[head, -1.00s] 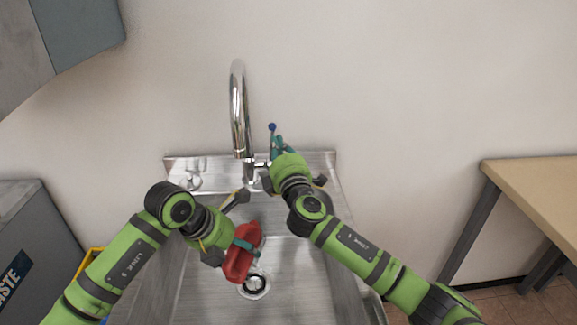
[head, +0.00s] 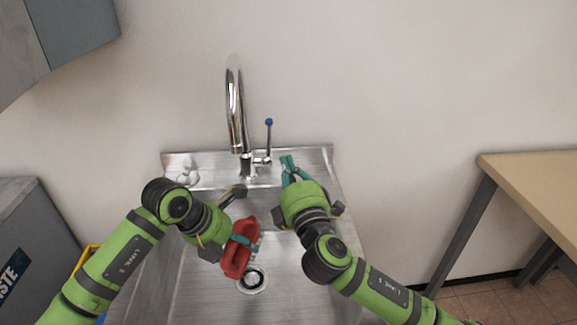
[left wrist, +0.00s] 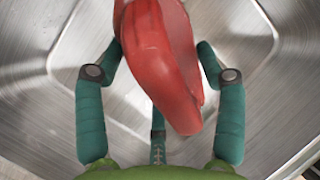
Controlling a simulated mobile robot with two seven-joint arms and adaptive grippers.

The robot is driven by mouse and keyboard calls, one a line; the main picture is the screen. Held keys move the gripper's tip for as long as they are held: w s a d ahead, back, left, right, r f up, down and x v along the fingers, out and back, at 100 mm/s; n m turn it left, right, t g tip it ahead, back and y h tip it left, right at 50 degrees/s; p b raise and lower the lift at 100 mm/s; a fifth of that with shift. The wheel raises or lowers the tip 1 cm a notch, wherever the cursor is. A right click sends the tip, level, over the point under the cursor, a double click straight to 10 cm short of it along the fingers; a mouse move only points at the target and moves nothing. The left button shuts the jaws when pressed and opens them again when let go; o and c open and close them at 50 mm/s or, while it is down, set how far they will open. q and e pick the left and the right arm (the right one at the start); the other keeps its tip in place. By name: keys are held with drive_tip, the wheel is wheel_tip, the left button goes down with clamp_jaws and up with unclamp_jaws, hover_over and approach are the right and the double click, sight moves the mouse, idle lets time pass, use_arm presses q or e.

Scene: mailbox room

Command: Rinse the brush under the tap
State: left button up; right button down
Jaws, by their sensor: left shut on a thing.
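The red brush (head: 236,261) is held in my left gripper (head: 245,241), tilted above the sink basin. In the left wrist view the red brush (left wrist: 160,55) lies between the teal fingers; its bristles are not visible. The chrome tap (head: 234,110) stands behind the basin, its spout end above and behind the brush. I see no water stream. The tap's upright lever with a blue knob (head: 269,122) is right of the spout. My right gripper (head: 290,164) is just right of the lever, apart from it, with teal fingers pointing to the back wall; their opening is unclear.
The steel sink (head: 305,285) has a drain (head: 252,280) below the brush. A wooden table (head: 535,180) stands at the right. A grey waste bin (head: 35,235) is at the left, and a grey cabinet (head: 75,30) hangs upper left. A yellow object (head: 84,258) shows beside the bin.

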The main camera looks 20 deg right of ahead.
use_arm(q)
drive_tip(key=s+a+p, duration=0.1)
drive_tip(key=s+a, duration=0.2)
drive_tip(key=a, duration=0.4)
drive_tip(key=shift+a, duration=0.2)
idle(0.4)
idle(1.1)
drive_tip(key=s+a+r+p, duration=0.2)
drive_tip(key=a+r+p, duration=0.1)
drive_tip(key=a+r, duration=0.1)
drive_tip(key=shift+a, duration=0.3)
drive_tip(key=shift+r, duration=0.1)
idle(1.2)
